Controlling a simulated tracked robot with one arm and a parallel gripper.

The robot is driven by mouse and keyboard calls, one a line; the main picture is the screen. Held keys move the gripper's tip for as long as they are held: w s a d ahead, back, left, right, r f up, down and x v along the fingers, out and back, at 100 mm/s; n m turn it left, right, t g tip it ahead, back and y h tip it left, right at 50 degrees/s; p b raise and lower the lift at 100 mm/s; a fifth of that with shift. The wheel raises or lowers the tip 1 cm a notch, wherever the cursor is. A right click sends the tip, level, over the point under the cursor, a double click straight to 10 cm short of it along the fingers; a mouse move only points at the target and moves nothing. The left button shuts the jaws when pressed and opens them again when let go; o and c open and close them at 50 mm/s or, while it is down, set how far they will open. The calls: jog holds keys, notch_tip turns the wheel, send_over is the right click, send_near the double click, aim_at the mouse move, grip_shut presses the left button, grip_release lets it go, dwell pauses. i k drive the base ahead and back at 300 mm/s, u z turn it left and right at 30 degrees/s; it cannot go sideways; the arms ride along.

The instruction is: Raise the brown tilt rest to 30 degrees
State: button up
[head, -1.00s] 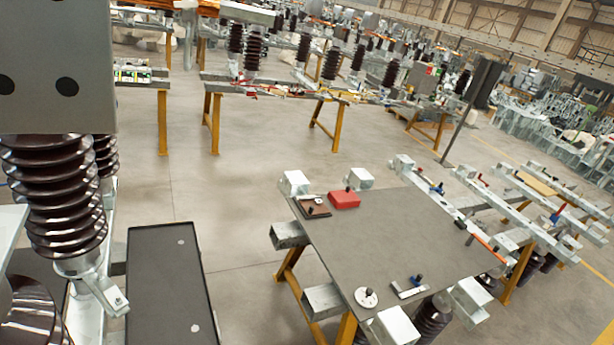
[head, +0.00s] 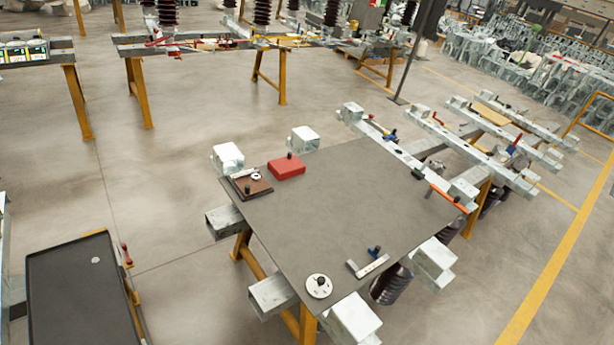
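The brown tilt rest (head: 251,188) is a small brown plate with a dark base at the far left corner of the grey table top (head: 345,215). A pale bar, a small white round piece and a black knob show on it. It looks low and nearly flat; its exact angle is too small to read. A red block (head: 287,167) with a black knob sits just right of it. My gripper is not in view.
A white disc (head: 319,286) with a black knob and an L-shaped metal piece (head: 368,264) lie near the table's front edge. Galvanized beams (head: 272,296) stick out around the table. A dark tray (head: 80,290) stands at lower left. Open floor lies between them.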

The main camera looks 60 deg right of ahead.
aim_at(248, 187)
jog(key=z, duration=0.9)
jog(key=i, duration=1.7)
jog(key=u, duration=0.05)
